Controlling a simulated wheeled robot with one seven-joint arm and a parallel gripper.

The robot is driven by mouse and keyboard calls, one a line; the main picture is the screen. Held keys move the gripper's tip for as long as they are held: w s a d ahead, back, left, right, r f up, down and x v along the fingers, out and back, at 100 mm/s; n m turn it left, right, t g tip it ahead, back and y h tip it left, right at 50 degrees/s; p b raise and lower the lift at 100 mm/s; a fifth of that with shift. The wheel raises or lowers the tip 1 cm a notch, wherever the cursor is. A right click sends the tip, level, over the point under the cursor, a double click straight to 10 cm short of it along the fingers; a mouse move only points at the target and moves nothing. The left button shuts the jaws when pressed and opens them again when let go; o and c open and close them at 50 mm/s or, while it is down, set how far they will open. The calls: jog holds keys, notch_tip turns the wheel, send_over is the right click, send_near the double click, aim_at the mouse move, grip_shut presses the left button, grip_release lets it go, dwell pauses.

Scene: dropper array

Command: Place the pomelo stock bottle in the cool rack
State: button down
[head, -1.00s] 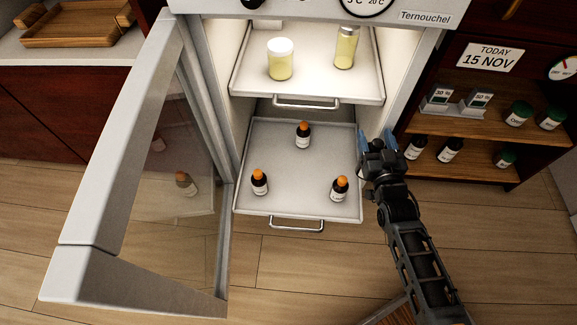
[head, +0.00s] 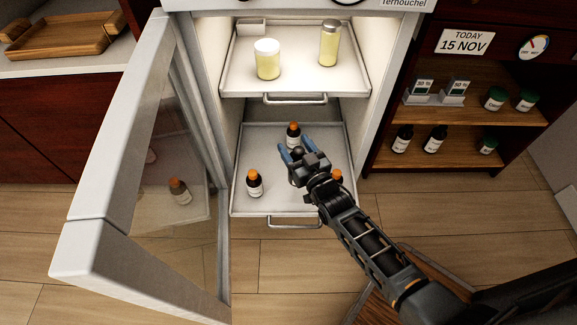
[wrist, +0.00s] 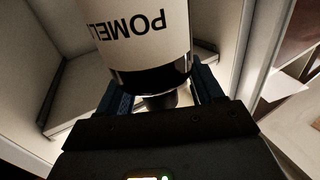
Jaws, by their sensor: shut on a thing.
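My gripper (head: 297,158) is over the lower pull-out rack (head: 250,209) of the open cabinet. In the wrist view, its blue fingers are shut on the pomelo bottle (wrist: 150,35), whose white label reads "POMEL" upside down above a dark band. In the head view I cannot make out the held bottle apart from the gripper. Orange-capped dark bottles stand on the lower rack: one at the back (head: 293,135), one at front left (head: 254,184), and one at right (head: 337,175), partly hidden by my gripper. No marking shows which rack is the cool one.
The upper rack (head: 345,85) holds a white-lidded jar (head: 268,60) and a grey-capped jar (head: 329,45). The cabinet door (head: 115,140) stands open at left. A wooden shelf (head: 465,115) with more bottles is at right. The lower rack's front middle is clear.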

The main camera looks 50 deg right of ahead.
jog(key=f, duration=0.2)
jog(key=f+b, duration=0.1)
jog(key=shift+w+a+f, duration=0.25)
jog(key=shift+w+a, duration=0.05)
jog(key=shift+a, duration=0.1)
jog(key=shift+f+b, duration=0.85)
jog(key=shift+f, duration=0.85)
jog(key=shift+f, duration=0.2)
jog(key=shift+c, duration=0.8)
grip_release()
jog(key=shift+r, duration=0.1)
